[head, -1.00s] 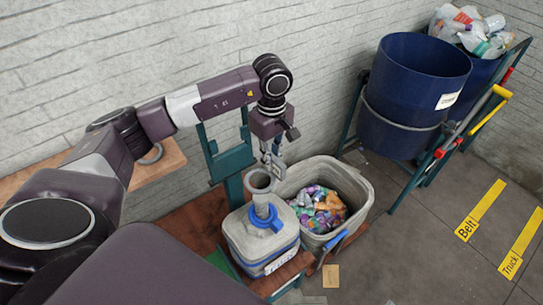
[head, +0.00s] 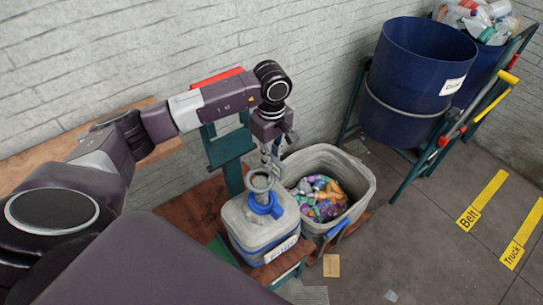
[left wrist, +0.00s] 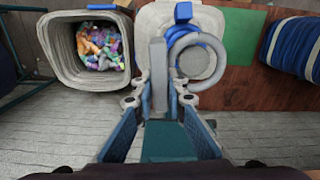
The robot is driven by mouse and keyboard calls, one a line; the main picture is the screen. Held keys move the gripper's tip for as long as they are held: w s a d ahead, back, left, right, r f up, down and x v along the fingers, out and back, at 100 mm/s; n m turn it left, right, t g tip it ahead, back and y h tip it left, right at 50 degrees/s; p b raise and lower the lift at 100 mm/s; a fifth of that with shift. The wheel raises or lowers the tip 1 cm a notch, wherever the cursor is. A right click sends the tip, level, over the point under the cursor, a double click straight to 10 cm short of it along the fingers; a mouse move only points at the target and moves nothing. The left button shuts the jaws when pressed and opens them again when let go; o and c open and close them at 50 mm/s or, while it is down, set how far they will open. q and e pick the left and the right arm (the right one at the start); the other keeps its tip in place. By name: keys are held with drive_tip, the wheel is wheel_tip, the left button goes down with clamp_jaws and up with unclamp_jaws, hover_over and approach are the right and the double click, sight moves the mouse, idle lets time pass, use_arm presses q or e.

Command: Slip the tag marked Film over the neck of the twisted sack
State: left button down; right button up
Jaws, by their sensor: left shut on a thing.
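The pale grey twisted sack (head: 240,228) stands upright on a brown surface, with a blue collar (head: 268,206) around the base of its neck. A white label with unreadable dark letters is on its front. My left gripper (head: 271,163) is just above and behind the neck, shut on a grey ring-shaped tag (head: 259,180). In the left wrist view, the tag's upright grey plate (left wrist: 158,75) is between the fingers. Its ring lies over the neck and blue collar (left wrist: 184,12) in that view; whether it encircles the neck I cannot tell. No Film lettering is readable on it. My right gripper is not in view.
A grey bin (head: 360,168) of colourful waste stands close right of the sack. A blue drum (head: 415,70) on a teal frame is farther right. Yellow Belt (head: 468,218) and Truck (head: 512,254) floor markings lie on open floor. The wall is behind my arm.

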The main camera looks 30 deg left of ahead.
use_arm(q)
wheel_tip(320, 180, down, 2)
drive_tip(key=shift+f+b, duration=0.1)
drive_tip(key=shift+b, duration=0.35)
wheel_tip(320, 180, down, 2)
drive_tip(key=shift+f+b, duration=0.2)
drive_tip(key=shift+b, duration=0.95)
drive_tip(key=shift+f+b, duration=1.05)
drive_tip(key=shift+f, duration=0.1)
drive_tip(key=c, duration=1.8)
unclamp_jaws()
drive_tip(key=shift+c, duration=0.2)
drive_tip(key=shift+r, duration=0.1)
wheel_tip(320, 180, up, 12)
drive_tip(key=shift+f, duration=0.1)
